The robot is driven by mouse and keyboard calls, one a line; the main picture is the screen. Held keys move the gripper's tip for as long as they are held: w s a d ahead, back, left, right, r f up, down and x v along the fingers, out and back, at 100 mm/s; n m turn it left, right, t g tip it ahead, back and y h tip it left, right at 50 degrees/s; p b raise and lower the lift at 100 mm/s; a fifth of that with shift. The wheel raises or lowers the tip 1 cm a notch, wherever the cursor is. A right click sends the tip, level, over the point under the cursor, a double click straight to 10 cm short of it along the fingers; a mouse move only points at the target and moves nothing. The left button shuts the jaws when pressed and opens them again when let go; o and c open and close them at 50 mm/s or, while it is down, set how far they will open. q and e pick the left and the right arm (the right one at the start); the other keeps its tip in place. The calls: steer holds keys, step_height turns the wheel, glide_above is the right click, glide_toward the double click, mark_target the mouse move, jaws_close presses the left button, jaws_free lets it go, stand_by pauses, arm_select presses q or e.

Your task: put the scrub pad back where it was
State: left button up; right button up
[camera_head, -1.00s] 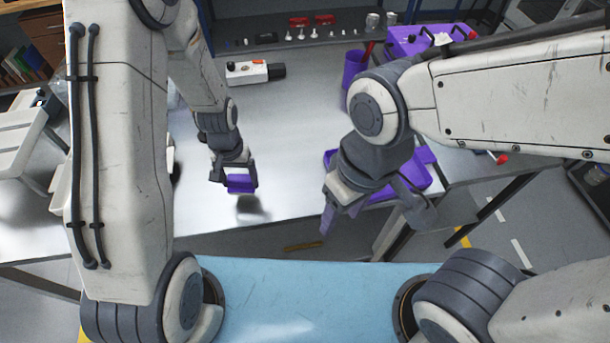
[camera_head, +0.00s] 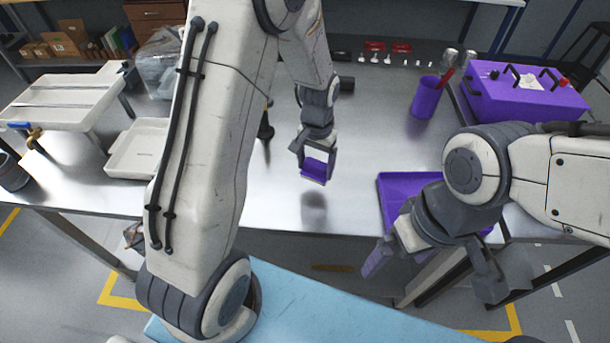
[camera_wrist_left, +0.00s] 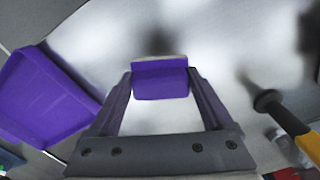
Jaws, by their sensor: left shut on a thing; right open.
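The scrub pad (camera_head: 313,173) is a small purple block with a pale layer on top. My left gripper (camera_head: 316,168) is shut on it and holds it above the bare metal table, with a shadow below. In the left wrist view the pad (camera_wrist_left: 160,82) sits between the two fingertips. My right gripper (camera_head: 440,272) is open and empty, near the table's front edge and in front of the purple tray (camera_head: 393,183). The right arm hides part of that tray.
A purple cup (camera_head: 427,98) and a purple toolbox (camera_head: 525,95) stand at the back right. A white tray (camera_head: 135,150) lies on the left of the table. A yellow-and-black handle (camera_wrist_left: 290,122) shows in the left wrist view. The middle of the table (camera_head: 260,195) is clear.

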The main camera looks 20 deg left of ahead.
mark_target(305, 172)
arm_select(q)
steer(key=a+f, duration=0.1)
steer(key=a, duration=0.1)
steer(key=shift+s+a+f, duration=0.3)
steer(key=shift+f, duration=0.1)
step_height(305, 172, down, 3)
steer(key=shift+f+p, duration=0.15)
steer(key=shift+p, duration=0.4)
steer(key=shift+f, duration=0.25)
steer(key=shift+f, duration=0.2)
steer(key=o, duration=1)
steer(key=shift+c, duration=0.2)
steer(key=shift+r, duration=0.1)
